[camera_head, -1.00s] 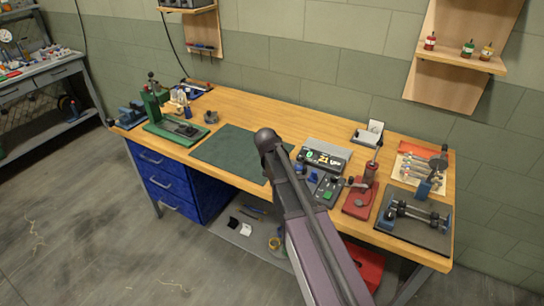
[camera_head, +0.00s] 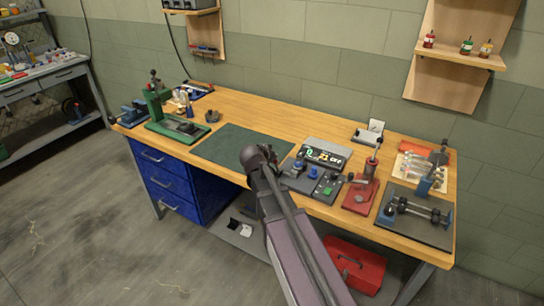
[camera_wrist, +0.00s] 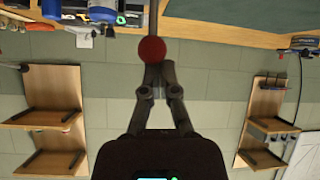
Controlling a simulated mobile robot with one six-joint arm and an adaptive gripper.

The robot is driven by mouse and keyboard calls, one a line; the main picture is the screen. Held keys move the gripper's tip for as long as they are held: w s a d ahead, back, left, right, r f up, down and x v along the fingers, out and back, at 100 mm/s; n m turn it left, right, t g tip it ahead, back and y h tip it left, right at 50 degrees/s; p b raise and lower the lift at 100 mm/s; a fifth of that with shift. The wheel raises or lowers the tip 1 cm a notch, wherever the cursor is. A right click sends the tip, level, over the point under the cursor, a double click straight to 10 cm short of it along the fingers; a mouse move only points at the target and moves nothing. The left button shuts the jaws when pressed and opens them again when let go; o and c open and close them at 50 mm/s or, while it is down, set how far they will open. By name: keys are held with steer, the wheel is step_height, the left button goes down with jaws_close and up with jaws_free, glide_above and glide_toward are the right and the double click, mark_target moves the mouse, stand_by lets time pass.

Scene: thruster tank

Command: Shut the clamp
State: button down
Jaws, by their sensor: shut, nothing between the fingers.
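In the wrist view, which is upside down, my gripper (camera_wrist: 155,72) is shut, with its two dark fingers together. A red ball (camera_wrist: 152,50) on a thin grey rod (camera_wrist: 150,18) appears right at the fingertips. I cannot tell whether the fingers touch it. The ball looks like a lever knob, perhaps the clamp's handle, but the clamp's body does not show clearly.
The wooden bench (camera_head: 243,98) carries a green mat (camera_head: 235,147), a control box (camera_head: 328,188), a red-based stand (camera_head: 361,195) and a dark plate with a shaft (camera_head: 417,230). A green press (camera_head: 155,103) stands at left. A red toolbox (camera_head: 356,266) lies below.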

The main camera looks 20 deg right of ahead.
steer(key=shift+d+r, duration=0.1)
steer(key=shift+d, duration=0.15)
steer(key=shift+r, duration=0.15)
steer(key=shift+r+p, duration=0.55)
steer(key=shift+p, duration=0.25)
steer(key=shift+r, duration=0.1)
step_height(320, 180, up, 3)
steer(key=w+d+p, duration=0.1)
steer(key=w+p, duration=0.1)
steer(key=p, duration=0.1)
steer(key=s+a+f+p+v, duration=0.1)
steer(key=p+v, duration=0.2)
steer(key=v, duration=0.6)
steer(key=shift+f+p, duration=0.3)
steer(key=shift+p, duration=0.05)
